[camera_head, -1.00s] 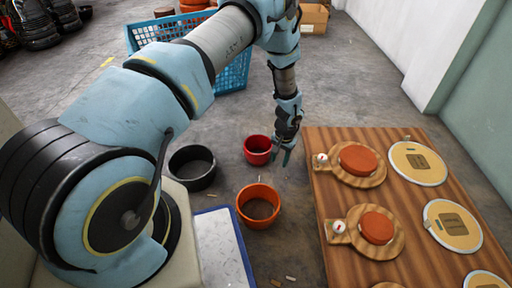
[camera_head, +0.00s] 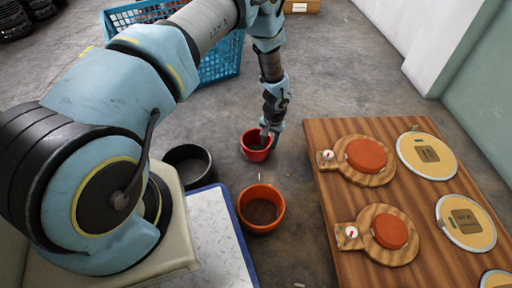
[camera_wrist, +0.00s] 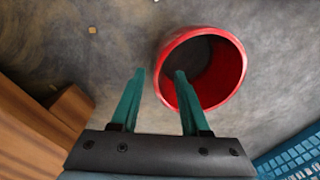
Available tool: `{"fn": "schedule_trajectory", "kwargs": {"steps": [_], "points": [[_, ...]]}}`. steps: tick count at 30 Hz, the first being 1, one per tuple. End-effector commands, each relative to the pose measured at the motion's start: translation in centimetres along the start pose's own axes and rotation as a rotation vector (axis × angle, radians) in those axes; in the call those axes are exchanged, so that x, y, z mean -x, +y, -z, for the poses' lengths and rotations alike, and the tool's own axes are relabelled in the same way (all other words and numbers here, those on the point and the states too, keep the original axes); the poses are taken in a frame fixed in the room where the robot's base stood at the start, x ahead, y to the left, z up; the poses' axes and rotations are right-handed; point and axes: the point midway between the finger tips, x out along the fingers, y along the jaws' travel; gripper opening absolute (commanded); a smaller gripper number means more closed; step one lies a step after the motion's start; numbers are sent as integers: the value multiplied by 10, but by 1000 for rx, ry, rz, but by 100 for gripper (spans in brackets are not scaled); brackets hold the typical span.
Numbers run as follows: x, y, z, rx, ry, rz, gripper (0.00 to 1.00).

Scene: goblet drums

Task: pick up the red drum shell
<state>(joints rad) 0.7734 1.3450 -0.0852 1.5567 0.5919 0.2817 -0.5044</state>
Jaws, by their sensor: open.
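The red drum shell (camera_head: 257,155) is an open round bowl shape standing on the concrete floor, left of the wooden table. My gripper (camera_head: 267,135) is at its rim in the head view, pointing down and partly covering it. In the wrist view the red drum shell (camera_wrist: 238,68) shows its open mouth and dark inside. My gripper (camera_wrist: 159,72) is open there, with two green fingers. The right finger overlaps the shell's mouth and the left finger is outside it, so the near rim shows between them. I cannot tell whether either finger touches the shell.
An orange shell (camera_head: 261,222) and a black shell (camera_head: 183,180) stand nearby on the floor. The wooden table (camera_head: 325,230) at right carries orange discs and round tan pieces. A blue crate (camera_head: 222,62) is behind my arm. A white, blue-edged panel (camera_head: 215,235) lies in front.

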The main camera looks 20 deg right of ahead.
Motion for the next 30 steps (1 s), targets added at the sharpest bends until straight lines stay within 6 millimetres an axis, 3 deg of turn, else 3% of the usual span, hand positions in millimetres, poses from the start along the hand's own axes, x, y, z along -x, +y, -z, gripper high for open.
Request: {"fn": "schedule_trajectory", "kwargs": {"steps": [1, 8, 18, 26, 30], "points": [[-13, 0, 0, 1, -1, -1, 46], [-30, 1, 0, 0, 0, 0, 46], [-75, 2, 3, 1, 0, 0, 46], [-75, 2, 2, 1, 0, 0, 44], [-75, 2, 2, 1, 0, 0, 29]]}}
